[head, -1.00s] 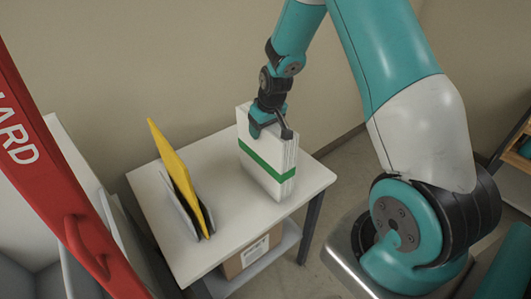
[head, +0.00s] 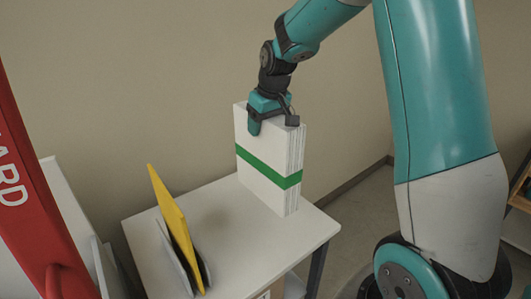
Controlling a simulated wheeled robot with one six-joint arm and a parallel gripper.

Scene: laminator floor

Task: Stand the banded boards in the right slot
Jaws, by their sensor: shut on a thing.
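The banded boards (head: 262,176) are a white upright stack with a green band around it, in the head view. My gripper (head: 272,123) is shut on their top edge from above. The boards appear to hang a little above the right part of the white table (head: 250,238). A grey slotted holder (head: 172,252) stands at the table's left, apart from the boards. A yellow board (head: 174,217) leans in it, tilted. The holder's individual slots are hard to make out, and its lower end is cut off by the frame.
A red guard post (head: 25,190) with lettering and a handle rises at the far left, beside pale panels (head: 72,225). A wall (head: 140,90) stands close behind the table. The tabletop between the holder and the boards is clear.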

